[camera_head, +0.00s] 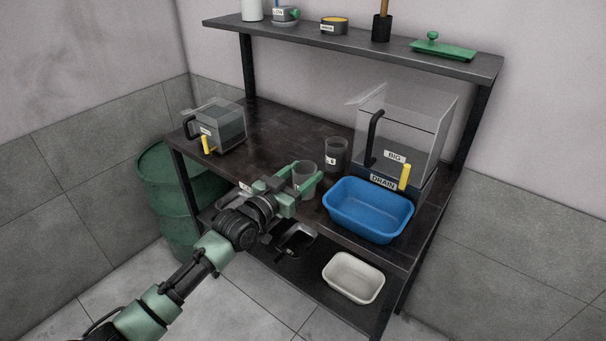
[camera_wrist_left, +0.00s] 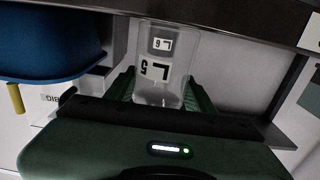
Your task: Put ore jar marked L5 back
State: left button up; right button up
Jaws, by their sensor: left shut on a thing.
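My left gripper (camera_head: 304,182) is shut on a clear jar, the ore jar marked L5 (camera_head: 305,170), at the front edge of the bench. In the left wrist view the L5 jar (camera_wrist_left: 158,88) sits between the fingers, its label upside down in the picture. I cannot tell whether its base touches the bench top. A second grey, see-through jar (camera_head: 335,155) stands just behind it on the bench. An upside-down L6 label (camera_wrist_left: 162,44) shows beyond the L5 label. My right gripper is not in view.
A blue basin (camera_head: 343,211) sits close to the right of the held jar, before the clear tank marked BIG (camera_head: 428,133). A smaller tank (camera_head: 230,124) stands at the bench's left end. The bench top (camera_head: 275,135) between is clear. A white tray (camera_head: 338,290) lies on the lower shelf.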

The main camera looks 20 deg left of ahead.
pick_arm(q)
jog(key=shift+r, duration=0.1)
jog(key=o, duration=1.4)
jog(key=shift+f, duration=0.2)
jog(key=shift+c, duration=0.2)
